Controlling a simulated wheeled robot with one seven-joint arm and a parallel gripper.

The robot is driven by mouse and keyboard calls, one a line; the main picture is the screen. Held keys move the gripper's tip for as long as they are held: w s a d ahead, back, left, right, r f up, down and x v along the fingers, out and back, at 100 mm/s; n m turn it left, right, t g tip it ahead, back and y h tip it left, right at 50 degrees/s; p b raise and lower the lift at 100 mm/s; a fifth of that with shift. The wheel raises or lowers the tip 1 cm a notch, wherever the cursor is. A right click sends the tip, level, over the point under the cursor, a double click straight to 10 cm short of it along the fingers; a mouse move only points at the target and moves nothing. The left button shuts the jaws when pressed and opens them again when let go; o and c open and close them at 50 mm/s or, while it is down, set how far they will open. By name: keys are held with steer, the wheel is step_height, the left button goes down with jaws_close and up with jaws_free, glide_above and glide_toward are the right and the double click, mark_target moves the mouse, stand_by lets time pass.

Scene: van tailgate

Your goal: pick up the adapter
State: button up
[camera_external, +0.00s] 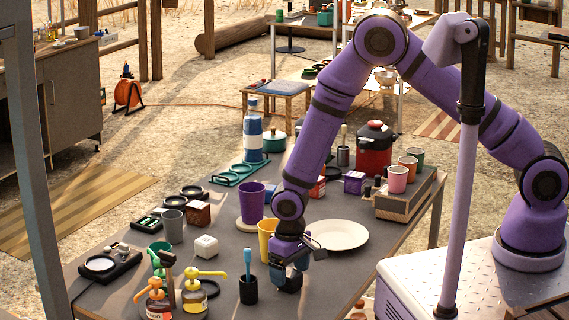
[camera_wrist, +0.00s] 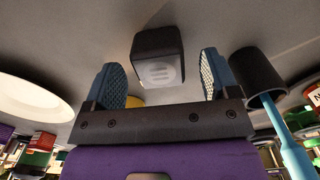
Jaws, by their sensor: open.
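The adapter (camera_wrist: 158,47) looks to be the small dark block with a pale grey, slotted face in the wrist view. It sits on the table, ahead of and between the two blue padded fingers of my gripper (camera_wrist: 161,66). The fingers are spread wide, with visible gaps on both sides of the block, and nothing is held. In the external view my gripper (camera_external: 289,270) points down, low over the table's front part. A dark shape under the fingers there is probably the adapter, mostly hidden by the hand.
Pump bottles (camera_external: 195,298) stand further left. The grey table (camera_external: 325,280) is clear to the right.

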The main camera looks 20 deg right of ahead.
steer(key=shift+f, duration=1.05)
steer(key=c, duration=1)
steer(key=shift+r, duration=0.1)
steer(key=shift+c, duration=0.2)
